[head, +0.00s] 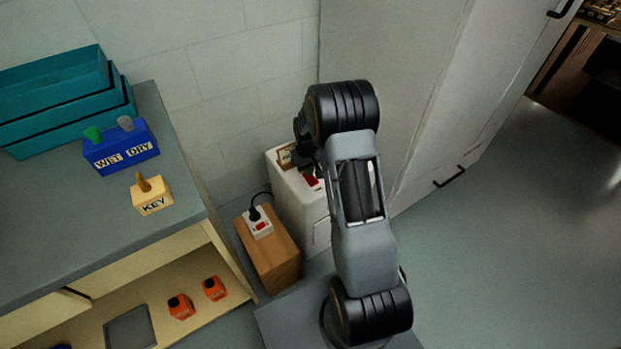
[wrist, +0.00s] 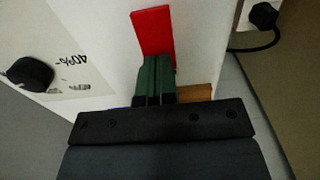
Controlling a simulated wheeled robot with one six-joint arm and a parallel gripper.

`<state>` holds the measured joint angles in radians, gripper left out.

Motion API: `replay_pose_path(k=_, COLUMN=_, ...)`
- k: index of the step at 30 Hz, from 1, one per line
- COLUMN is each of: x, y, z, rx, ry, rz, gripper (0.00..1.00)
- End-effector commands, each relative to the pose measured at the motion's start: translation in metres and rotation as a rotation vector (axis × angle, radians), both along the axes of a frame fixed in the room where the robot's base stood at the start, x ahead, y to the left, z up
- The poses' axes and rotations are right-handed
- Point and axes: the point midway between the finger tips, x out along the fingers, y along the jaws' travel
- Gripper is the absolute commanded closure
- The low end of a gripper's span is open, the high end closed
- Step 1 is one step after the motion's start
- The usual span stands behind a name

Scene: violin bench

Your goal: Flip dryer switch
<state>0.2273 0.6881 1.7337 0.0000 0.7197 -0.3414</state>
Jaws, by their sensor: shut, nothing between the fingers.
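The dryer is a white box (head: 287,199) on the floor against the wall, partly hidden behind my arm in the head view. Its red switch (wrist: 153,34) shows in the wrist view, just beyond my fingertips; the same red switch (head: 312,181) is partly visible in the head view. My gripper (wrist: 156,66) is shut and empty, its green fingertips at the lower end of the red switch. I cannot tell whether they touch it. A black knob (wrist: 30,73) and a "40%" label (wrist: 72,72) are on the white face to the left.
A wooden block (head: 270,262) with a plugged-in socket (head: 259,224) stands left of the dryer. The bench (head: 60,225) holds teal trays (head: 60,100), a blue WET/DRY holder (head: 122,150) and a KEY block (head: 151,194). A tall grey cabinet (head: 420,90) stands to the right.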

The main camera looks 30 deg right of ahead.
Motion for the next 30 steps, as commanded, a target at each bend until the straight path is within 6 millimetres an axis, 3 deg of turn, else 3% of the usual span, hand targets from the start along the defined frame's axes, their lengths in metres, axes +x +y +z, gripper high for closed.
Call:
replay_pose_path(k=17, x=0.0, y=0.0, z=-0.004, rx=0.0, ry=0.001, rz=0.0, gripper=1.0)
replay_pose_path(k=30, x=0.0, y=0.0, z=0.03, rx=0.0, ry=0.0, rz=0.0, gripper=1.0)
